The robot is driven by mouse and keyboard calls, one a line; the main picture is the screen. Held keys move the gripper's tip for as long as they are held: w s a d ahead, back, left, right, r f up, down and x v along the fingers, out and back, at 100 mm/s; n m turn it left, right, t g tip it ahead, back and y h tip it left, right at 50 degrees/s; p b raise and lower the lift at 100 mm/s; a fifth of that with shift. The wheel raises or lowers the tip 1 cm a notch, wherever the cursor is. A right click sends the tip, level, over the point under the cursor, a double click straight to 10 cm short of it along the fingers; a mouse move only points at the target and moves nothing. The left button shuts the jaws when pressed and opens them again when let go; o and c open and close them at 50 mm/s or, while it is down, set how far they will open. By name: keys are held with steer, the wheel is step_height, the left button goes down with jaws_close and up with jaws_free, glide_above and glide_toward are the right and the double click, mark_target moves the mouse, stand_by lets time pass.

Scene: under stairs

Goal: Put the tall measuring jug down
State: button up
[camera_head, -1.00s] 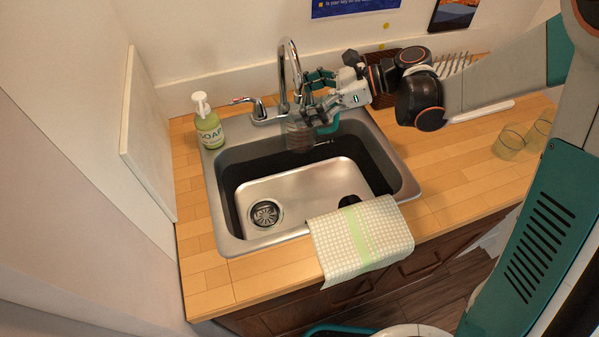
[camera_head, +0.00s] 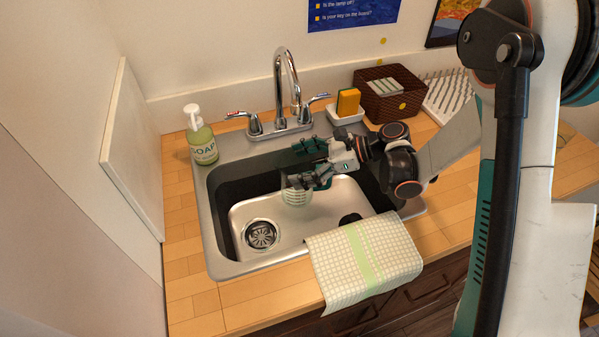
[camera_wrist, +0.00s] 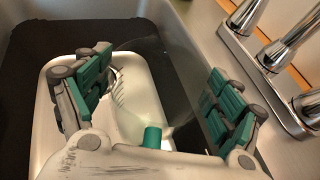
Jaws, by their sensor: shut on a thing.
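The tall measuring jug (camera_head: 297,196) is clear with pale markings, and it hangs below my gripper (camera_head: 298,165) over the sink. In the wrist view the jug (camera_wrist: 135,92) lies between the two teal-padded fingers of my gripper (camera_wrist: 160,85), with a teal part near the palm. My gripper is shut on the jug. Its fingers and palm hide part of the jug in the head view. The jug looks about upright. I cannot tell whether its base touches the basin floor. The steel sink (camera_head: 225,262) has a dark-walled basin with a drain at its left.
The tap (camera_head: 280,75) stands behind the sink. A soap bottle (camera_head: 201,140) is at the left. A sponge (camera_head: 347,101) in a white dish, a brown basket (camera_head: 405,103) and a white rack (camera_head: 449,98) stand behind right. A checked towel (camera_head: 340,270) drapes over the front edge.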

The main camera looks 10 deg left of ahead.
steer(key=shift+f, duration=1.2)
steer(key=shift+f+b, duration=0.15)
steer(key=shift+b, duration=0.25)
steer(key=o, duration=1.4)
steer(key=p+v, duration=0.4)
steer(key=v, duration=0.8)
steer(key=shift+r, duration=0.25)
